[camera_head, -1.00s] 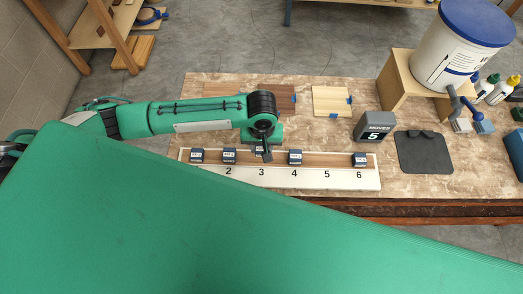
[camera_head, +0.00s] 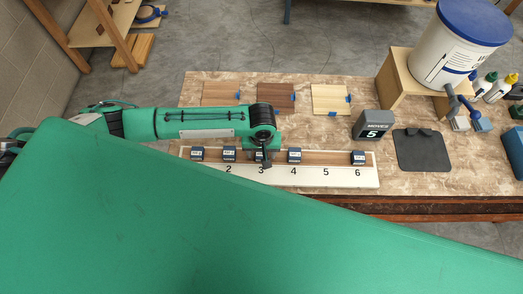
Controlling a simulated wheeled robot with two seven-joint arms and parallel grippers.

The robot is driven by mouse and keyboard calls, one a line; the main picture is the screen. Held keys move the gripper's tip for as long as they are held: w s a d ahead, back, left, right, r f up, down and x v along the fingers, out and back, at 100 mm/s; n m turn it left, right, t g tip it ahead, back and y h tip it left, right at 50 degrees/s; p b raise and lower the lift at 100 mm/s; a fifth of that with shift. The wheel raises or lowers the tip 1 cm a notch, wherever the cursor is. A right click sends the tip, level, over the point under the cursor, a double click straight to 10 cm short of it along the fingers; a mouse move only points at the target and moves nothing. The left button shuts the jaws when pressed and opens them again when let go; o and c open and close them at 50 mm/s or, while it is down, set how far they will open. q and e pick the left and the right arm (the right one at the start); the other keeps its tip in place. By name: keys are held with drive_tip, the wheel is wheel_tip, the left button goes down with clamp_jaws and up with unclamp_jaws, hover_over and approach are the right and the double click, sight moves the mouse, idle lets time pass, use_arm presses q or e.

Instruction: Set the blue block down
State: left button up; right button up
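A white numbered board (camera_head: 310,177) with a brown wooden strip lies along the front of the table. Dark blue blocks sit on the strip: one at the far left (camera_head: 197,154), one above 2 (camera_head: 229,155), one above 4 (camera_head: 294,156) and one above 6 (camera_head: 359,158). No block shows above 5. My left gripper (camera_head: 265,160) points down at the strip above 3. Its wrist hides most of that spot, so I cannot tell if its fingers are open or hold a block. My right gripper is not in view.
A grey sign (camera_head: 372,126) reading 5 stands behind the board, beside a dark mat (camera_head: 422,151). Wooden panels (camera_head: 331,100) lie at the back. A white bucket (camera_head: 459,48) stands on a wooden stand at the right. My large green body part covers the foreground.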

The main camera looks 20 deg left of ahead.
use_arm(q)
wheel_tip(320, 180, up, 12)
drive_tip(key=b, duration=0.2)
drive_tip(key=shift+r+b, duration=0.15)
drive_tip(key=shift+b, duration=0.25)
idle(0.5)
drive_tip(key=shift+s, duration=0.1)
